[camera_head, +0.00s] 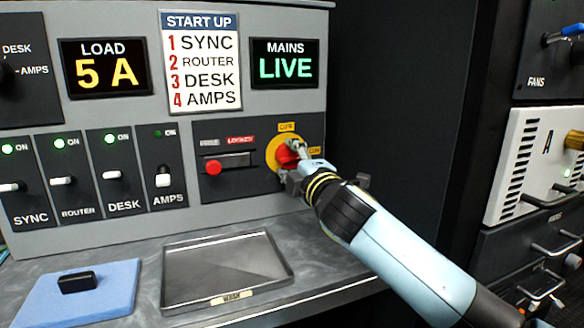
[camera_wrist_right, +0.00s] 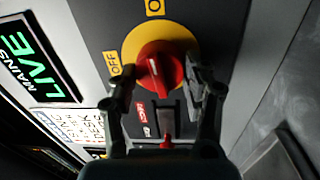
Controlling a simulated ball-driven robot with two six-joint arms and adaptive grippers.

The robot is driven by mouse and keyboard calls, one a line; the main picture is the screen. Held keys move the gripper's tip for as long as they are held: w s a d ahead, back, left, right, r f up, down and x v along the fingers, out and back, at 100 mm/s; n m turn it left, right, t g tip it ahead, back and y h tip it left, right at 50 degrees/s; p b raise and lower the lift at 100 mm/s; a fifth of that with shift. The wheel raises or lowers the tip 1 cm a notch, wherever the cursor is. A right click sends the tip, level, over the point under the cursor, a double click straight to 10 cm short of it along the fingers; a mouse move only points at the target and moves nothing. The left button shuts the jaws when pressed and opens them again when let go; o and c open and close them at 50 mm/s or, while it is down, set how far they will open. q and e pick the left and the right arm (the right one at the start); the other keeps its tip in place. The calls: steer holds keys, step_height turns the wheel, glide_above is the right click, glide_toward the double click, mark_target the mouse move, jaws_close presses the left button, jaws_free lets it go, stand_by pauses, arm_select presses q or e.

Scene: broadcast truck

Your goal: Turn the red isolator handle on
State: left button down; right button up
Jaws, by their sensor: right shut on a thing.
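The red isolator handle (camera_head: 286,156) sits on a round yellow plate (camera_head: 271,152) on the grey console's right side. In the head view, one yellow label is above the plate and another at its right. In the right wrist view the red handle (camera_wrist_right: 158,68) lies between the two fingers, with OFF at the plate's left and the other label at its top. My right gripper (camera_head: 292,163) is shut on the handle and partly hides it in the head view. The MAINS display (camera_head: 285,66) reads LIVE. My left gripper is out of view.
Several white switches, such as AMPS (camera_head: 163,177), stand further left. A shallow tray (camera_head: 170,303) and a blue cloth (camera_head: 118,303) with a black block (camera_head: 78,282) lie on the ledge. A rack stands at right.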

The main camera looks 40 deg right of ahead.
steer(key=shift+f+m, duration=0.1)
steer(key=shift+m, duration=0.6)
steer(key=shift+m+b, duration=0.3)
steer(key=shift+b, duration=0.05)
steer(key=o, duration=1.2)
steer(key=shift+s, duration=0.2)
steer(key=v, duration=1.1)
steer(key=shift+s+a, duration=0.2)
steer(key=shift+s, duration=0.1)
